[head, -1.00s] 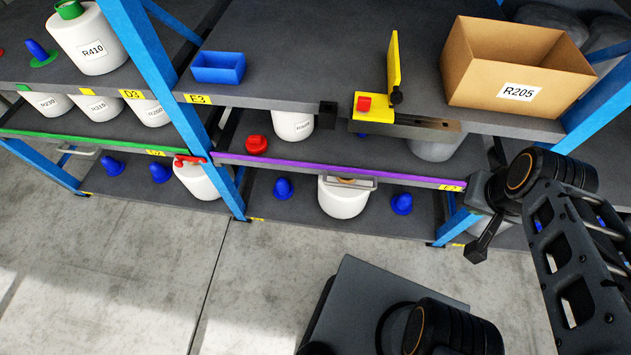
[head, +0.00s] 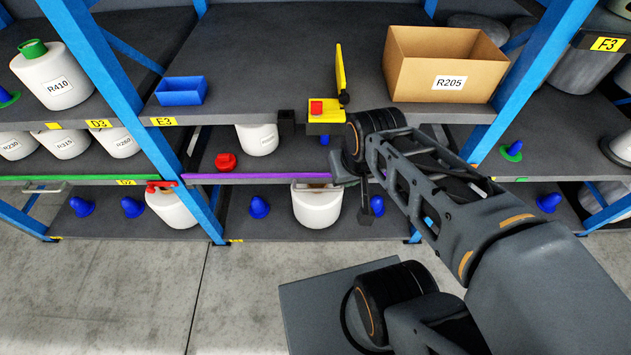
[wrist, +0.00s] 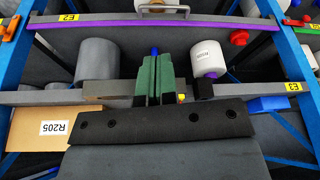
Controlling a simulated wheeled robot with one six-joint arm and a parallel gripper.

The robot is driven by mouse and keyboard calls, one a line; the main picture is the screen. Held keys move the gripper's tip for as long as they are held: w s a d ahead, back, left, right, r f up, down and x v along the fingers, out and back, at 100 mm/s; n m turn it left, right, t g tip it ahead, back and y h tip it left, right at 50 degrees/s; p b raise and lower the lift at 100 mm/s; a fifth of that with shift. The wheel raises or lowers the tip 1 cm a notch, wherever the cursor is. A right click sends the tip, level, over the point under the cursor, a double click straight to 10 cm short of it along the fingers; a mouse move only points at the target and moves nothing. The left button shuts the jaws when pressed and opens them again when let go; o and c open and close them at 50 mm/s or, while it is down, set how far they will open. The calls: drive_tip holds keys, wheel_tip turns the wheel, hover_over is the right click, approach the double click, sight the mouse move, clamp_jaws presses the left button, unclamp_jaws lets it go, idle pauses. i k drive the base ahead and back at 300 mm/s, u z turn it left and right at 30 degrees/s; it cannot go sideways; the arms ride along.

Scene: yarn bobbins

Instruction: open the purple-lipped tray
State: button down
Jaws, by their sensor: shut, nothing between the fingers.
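The purple-lipped tray (head: 258,176) is a dark shelf tray in the lower middle of the rack in the head view. Its lip looks in line with the rack front. Its grey handle (head: 312,187) hangs at the front, and my arm hides the tray's right end. In the wrist view, the purple lip (wrist: 235,24) runs along the top, with the handle (wrist: 163,10) at the top middle. My gripper (wrist: 157,58) has green fingers, shut and empty, pointing towards the lip and apart from the handle. In the head view my wrist is in front of the tray's right part.
On the tray are a red piece (head: 226,161) and a white bobbin (head: 257,138). Above are a yellow bracket (head: 326,108), a blue bin (head: 181,91) and a cardboard box R205 (head: 410,70). A white container (head: 316,208) stands below.

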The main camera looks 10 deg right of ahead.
sight(300, 158)
drive_tip(key=z, duration=0.85)
drive_tip(key=k, duration=1.15)
drive_tip(key=u, duration=1.3)
drive_tip(key=i, duration=0.5)
drive_tip(key=z, duration=0.05)
